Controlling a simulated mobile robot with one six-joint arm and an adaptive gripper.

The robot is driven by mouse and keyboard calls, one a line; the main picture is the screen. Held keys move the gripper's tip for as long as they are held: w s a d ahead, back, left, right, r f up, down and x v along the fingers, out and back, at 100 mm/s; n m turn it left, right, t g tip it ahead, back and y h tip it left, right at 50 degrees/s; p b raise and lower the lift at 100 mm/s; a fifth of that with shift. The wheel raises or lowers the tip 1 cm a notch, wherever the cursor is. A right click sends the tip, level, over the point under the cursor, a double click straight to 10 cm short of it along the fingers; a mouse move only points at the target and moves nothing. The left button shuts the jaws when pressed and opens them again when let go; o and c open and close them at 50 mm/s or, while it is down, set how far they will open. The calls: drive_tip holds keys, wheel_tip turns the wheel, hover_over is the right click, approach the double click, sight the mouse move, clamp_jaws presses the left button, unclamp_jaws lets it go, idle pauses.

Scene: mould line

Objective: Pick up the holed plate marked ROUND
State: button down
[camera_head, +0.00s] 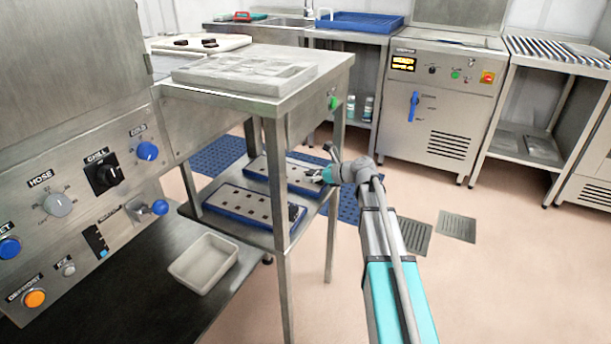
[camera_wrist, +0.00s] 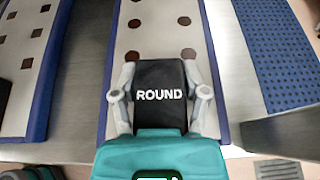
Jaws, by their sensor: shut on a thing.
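The holed plate marked ROUND (camera_wrist: 160,34) is pale with round dark holes and blue edges. It lies at the lower shelf's far side in the head view (camera_head: 266,171); I cannot tell whether it touches the shelf. Its black grip (camera_wrist: 160,95) carries the white word ROUND. My gripper (camera_wrist: 160,72) is shut on this grip, one finger on each side. In the head view my gripper (camera_head: 325,173) is at the plate's right end and partly hides it. A second holed plate (camera_wrist: 24,38) with square holes lies to the left, nearer in the head view (camera_head: 240,208).
The lower steel shelf (camera_head: 240,232) sits under a table, between steel legs (camera_head: 277,190). The tabletop (camera_head: 325,68) is above the plates and holds a pale mould (camera_head: 245,74). A white bin (camera_head: 203,262) stands at the lower left. Open floor (camera_head: 480,280) lies to the right.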

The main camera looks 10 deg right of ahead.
drive_tip(key=shift+r, duration=0.15)
wheel_tip(320, 180, up, 2)
drive_tip(key=shift+r+p, duration=0.1)
drive_tip(key=shift+p, duration=1.1)
drive_tip(key=s+r+p, duration=0.1)
drive_tip(key=r+p, duration=0.1)
drive_tip(key=s+d+r+p, duration=0.1)
drive_tip(key=r+p, duration=0.1)
drive_tip(key=s+d+r+p, duration=0.1)
drive_tip(key=s+r+p, duration=0.1)
drive_tip(key=shift+d+r+p, duration=0.25)
drive_tip(key=shift+r+p, duration=0.05)
drive_tip(key=s+d+r+p, duration=0.4)
drive_tip(key=s+d, duration=0.1)
drive_tip(key=s, duration=0.2)
drive_tip(key=shift+s, duration=0.3)
drive_tip(key=shift+d+f, duration=0.1)
drive_tip(key=shift+d, duration=0.05)
